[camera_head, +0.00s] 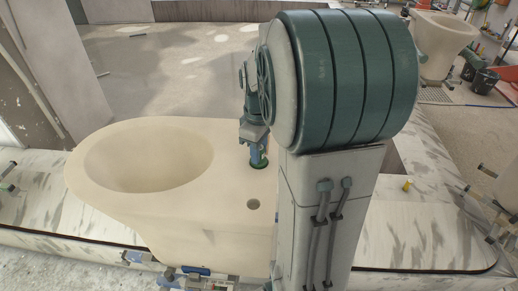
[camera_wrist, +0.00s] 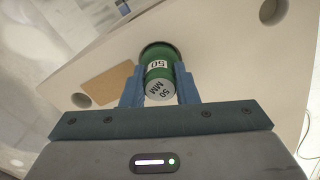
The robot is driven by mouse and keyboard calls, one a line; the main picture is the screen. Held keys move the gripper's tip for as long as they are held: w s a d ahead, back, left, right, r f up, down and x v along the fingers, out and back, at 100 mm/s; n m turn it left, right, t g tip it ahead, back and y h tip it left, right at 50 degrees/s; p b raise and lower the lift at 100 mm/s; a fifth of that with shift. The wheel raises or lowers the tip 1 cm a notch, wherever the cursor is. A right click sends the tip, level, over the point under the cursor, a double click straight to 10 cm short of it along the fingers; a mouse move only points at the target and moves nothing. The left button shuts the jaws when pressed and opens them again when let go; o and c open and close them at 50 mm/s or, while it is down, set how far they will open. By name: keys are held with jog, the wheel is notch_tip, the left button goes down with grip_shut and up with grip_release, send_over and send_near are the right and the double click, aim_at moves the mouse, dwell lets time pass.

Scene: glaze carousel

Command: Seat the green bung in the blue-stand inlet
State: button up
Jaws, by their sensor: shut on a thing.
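My gripper (camera_wrist: 158,84) is shut on the green bung (camera_wrist: 157,64), with one blue finger on each side. The bung's pale end reads "50 MM". In the head view, the gripper (camera_head: 257,154) points down at the flat rear deck of a cream toilet-shaped ceramic piece (camera_head: 215,222). A green edge of the bung (camera_head: 259,166) shows at the deck, under the fingers. A dark round rim surrounds its far end in the wrist view; I cannot tell how deep the bung sits. Blue stand parts (camera_head: 195,270) show under the piece.
The wrist view shows two open holes and a tan rectangular patch (camera_wrist: 108,80). A yellow item (camera_head: 407,186) lies on the marbled platform (camera_head: 420,230) at right. My arm hides the deck's right side.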

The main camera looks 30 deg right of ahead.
jog(key=o, duration=1)
notch_tip(320, 180, up, 11)
jog(key=s+a+f+m+t, duration=0.1)
jog(key=s+a+f+m, duration=0.1)
jog(key=s+a, duration=0.2)
jog(key=s+a+f+m+t, duration=0.1)
jog(key=s+a+f+m, duration=0.1)
jog(key=s+a, duration=0.1)
jog(key=s+a+f+m, duration=0.2)
jog(key=s+a+f, duration=0.1)
jog(key=s+a, duration=0.1)
jog(key=shift+s+a+t, duration=0.3)
jog(key=shift+s+t, duration=0.1)
jog(key=shift+s, duration=0.15)
jog(key=shift+s+a+f+m, duration=0.2)
jog(key=shift+s+f+m, duration=0.05)
jog(key=shift+f+m, duration=0.1)
